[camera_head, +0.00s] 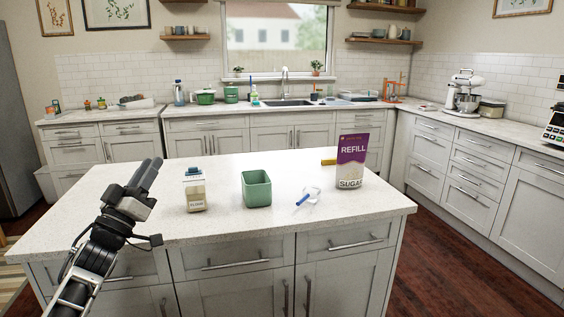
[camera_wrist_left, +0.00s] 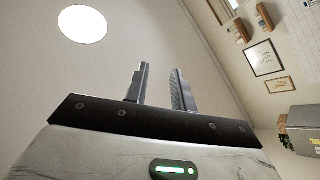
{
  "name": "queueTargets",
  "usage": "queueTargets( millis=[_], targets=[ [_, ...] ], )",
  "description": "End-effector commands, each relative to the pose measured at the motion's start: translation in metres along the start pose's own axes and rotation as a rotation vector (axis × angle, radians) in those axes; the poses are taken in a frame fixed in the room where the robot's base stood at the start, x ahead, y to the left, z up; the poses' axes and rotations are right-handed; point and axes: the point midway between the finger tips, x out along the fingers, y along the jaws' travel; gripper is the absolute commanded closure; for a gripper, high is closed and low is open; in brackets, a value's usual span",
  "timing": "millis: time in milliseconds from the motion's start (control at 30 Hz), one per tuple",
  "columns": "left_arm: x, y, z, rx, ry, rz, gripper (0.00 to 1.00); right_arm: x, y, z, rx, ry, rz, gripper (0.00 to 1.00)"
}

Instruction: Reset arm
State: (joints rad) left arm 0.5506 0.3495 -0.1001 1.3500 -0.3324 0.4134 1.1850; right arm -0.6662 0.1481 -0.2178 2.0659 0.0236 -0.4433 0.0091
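My left gripper (camera_head: 147,172) is raised at the left front of the white island, pointing up and away, with nothing between its fingers. In the left wrist view its two fingers (camera_wrist_left: 159,82) stand apart with a clear gap and the ceiling behind them. It is to the left of the flour jar (camera_head: 195,189) and apart from it. My right gripper is in neither view.
The island top (camera_head: 320,214) holds a green square container (camera_head: 257,188), a clear item with a blue part (camera_head: 304,198), a purple and white sugar refill pouch (camera_head: 351,162) and a yellow item (camera_head: 328,162). The front right of the top is clear.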

Motion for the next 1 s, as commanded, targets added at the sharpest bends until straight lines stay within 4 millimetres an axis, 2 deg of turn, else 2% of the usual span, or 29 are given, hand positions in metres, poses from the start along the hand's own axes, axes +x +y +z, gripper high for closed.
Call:
queueTargets(
  millis=[33,100,200,300,500,600,767,867,967,1000],
  targets=[
    [-0.001,-0.02,0.005,0.103,-0.034,-0.104,0.75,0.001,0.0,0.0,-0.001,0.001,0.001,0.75],
    [-0.006,-0.046,0.015,0.246,-0.111,-0.232,0.75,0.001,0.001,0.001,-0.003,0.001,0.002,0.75],
    [-0.018,-0.074,0.031,0.412,-0.248,-0.359,0.75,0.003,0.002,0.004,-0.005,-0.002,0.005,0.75],
    [-0.032,-0.094,0.047,0.544,-0.398,-0.435,0.75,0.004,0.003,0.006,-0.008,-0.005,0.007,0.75],
    [-0.063,-0.118,0.077,0.746,-0.71,-0.479,0.75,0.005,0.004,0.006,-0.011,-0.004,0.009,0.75],
    [-0.094,-0.103,0.11,0.727,-0.762,-0.448,0.75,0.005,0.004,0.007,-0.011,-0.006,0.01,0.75],
    [-0.146,-0.075,0.153,0.685,-0.835,-0.404,0.75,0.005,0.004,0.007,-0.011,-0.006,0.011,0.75],
    [-0.188,-0.05,0.182,0.645,-0.89,-0.374,0.75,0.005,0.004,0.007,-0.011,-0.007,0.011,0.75],
    [-0.24,-0.016,0.209,0.589,-0.956,-0.343,0.75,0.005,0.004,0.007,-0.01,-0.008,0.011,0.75],
    [-0.263,0.001,0.219,0.561,-0.984,-0.331,0.75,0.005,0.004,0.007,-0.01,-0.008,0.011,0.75]
  ],
)
